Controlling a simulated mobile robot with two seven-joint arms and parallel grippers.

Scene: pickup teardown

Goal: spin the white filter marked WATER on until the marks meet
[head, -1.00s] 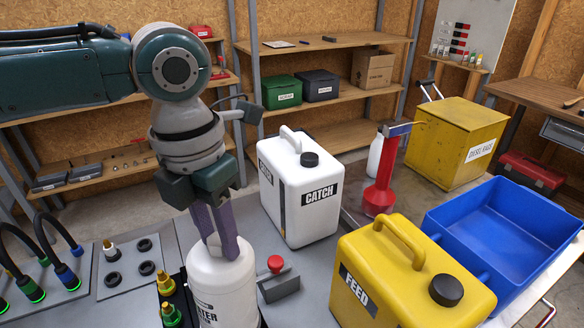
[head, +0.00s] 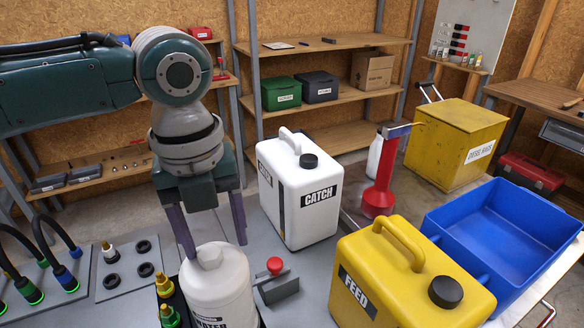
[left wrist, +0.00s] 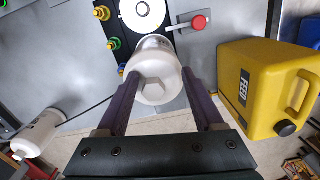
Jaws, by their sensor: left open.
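The white filter marked WATER (head: 228,282) stands upright at the bottom of the head view, with its label partly cut off by the frame edge. It has a hexagonal top (left wrist: 152,90), which faces the camera in the left wrist view. My left gripper (head: 212,240) is open above it, with purple fingers spread on either side of the hexagonal top. In the left wrist view the fingers (left wrist: 159,75) straddle the filter, and clear gaps show beside the hexagon. The alignment marks cannot be made out. My right gripper is not in view.
A red-knobbed block (head: 278,282) stands close right of the filter. Yellow and green fittings (head: 166,300) are close on its left. The white CATCH can (head: 300,190), yellow FEED can (head: 400,280) and blue tub (head: 500,235) stand right. Another white filter (left wrist: 38,135) lies lower left in the wrist view.

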